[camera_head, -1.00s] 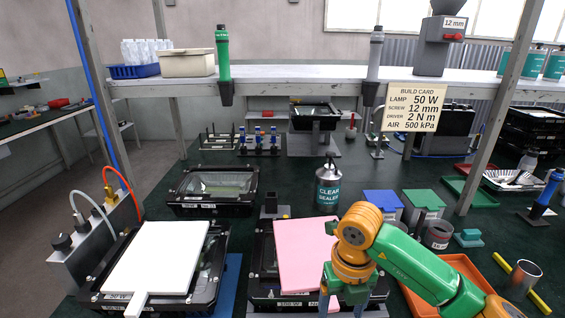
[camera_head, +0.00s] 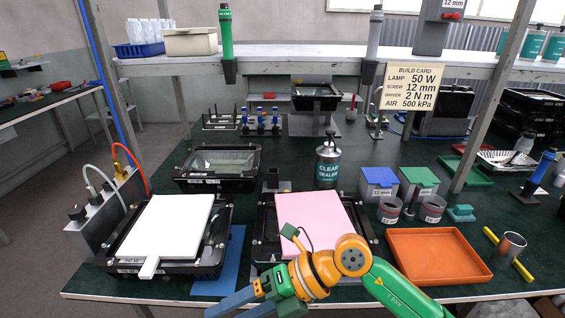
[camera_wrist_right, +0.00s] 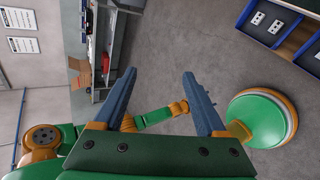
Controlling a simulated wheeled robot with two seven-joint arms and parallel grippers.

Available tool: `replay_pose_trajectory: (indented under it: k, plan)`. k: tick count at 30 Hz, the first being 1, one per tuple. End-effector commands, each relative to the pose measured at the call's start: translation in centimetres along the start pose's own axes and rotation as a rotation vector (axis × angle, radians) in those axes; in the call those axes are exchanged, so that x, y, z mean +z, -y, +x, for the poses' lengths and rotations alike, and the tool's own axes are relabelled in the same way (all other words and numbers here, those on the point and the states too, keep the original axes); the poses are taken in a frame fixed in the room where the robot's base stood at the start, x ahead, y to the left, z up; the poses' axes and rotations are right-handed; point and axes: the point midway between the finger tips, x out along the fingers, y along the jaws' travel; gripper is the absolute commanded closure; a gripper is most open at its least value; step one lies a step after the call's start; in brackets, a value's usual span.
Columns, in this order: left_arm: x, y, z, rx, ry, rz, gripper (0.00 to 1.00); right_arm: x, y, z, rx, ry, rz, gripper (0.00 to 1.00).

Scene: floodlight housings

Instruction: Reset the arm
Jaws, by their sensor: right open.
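My right arm comes in from the lower right in the head view. Its gripper (camera_head: 234,310) points to the lower left at the table's front edge, with its fingertips near the bottom of the picture. In the right wrist view the right gripper (camera_wrist_right: 159,75) is open, its two blue-grey fingers apart with nothing between them. Beyond them is grey floor. My left gripper is not in view. The arm partly covers the front of the right floodlight housing (camera_head: 262,225) and its pink pad (camera_head: 312,222).
A left housing (camera_head: 217,245) carries a white pad (camera_head: 168,228). An orange tray (camera_head: 438,258), a clean sealer bottle (camera_head: 327,168) and blue and green lidded bins (camera_head: 378,178) stand on the dark table. Shelf posts rise at both sides. The wrist view shows a blue-edged cabinet (camera_wrist_right: 290,25).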

Motion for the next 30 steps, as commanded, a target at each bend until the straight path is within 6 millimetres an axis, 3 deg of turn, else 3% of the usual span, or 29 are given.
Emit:
replay_pose_trajectory:
  k: [2, 4, 5, 6, 7, 8, 9, 11, 12, 15, 18, 21, 24, 30]
  plan:
    - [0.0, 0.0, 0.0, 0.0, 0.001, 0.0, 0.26, 0.2, -4.6, 0.2, 0.27, 0.071, 0.033, 0.26]
    - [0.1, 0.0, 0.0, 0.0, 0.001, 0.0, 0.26, 1.6, -9.2, -1.8, 0.583, 0.201, 0.117, 0.26]
    - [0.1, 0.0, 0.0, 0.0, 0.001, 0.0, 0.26, 2.6, -10.7, -3.6, 0.725, 0.281, 0.179, 0.26]
    - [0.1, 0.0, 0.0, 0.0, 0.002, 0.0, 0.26, 4.4, -11.6, -6.8, 0.913, 0.411, 0.29, 0.26]
    - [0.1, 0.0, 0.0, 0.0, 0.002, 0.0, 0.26, 5.9, -11.2, -9.5, 1.042, 0.526, 0.397, 0.26]
    - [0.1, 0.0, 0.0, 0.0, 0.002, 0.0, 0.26, 7.3, -9.8, -12.1, 1.151, 0.646, 0.519, 0.26]
    - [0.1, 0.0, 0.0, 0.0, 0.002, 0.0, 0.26, 8.6, -6.8, -15.0, 1.254, 0.8, 0.69, 0.26]
    - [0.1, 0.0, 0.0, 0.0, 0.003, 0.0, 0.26, 9.3, -1.0, -17.7, 1.333, 1.01, 0.952, 0.26]
    - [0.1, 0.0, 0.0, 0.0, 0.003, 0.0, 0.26, 8.8, 3.2, -18.6, 1.344, 1.135, 1.131, 0.26]
    - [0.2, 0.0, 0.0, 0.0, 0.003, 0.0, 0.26, 5.3, 12.6, -18.4, 1.261, 1.379, 1.552, 0.26]
    - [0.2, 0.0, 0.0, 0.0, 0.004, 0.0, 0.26, 0.3, 18.8, -16.4, 1.096, 1.519, 1.887, 0.26]
    - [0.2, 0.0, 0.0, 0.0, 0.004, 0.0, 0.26, -4.8, 22.3, -14.2, 0.907, 1.586, 2.148, 0.26]
    - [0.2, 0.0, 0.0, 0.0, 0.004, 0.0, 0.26, -9.7, 24.2, -12.2, 0.708, 1.61, 2.361, 0.26]
    - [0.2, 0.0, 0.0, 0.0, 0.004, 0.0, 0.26, -18.9, 24.9, -8.8, 0.294, 1.568, 2.688, 0.26]
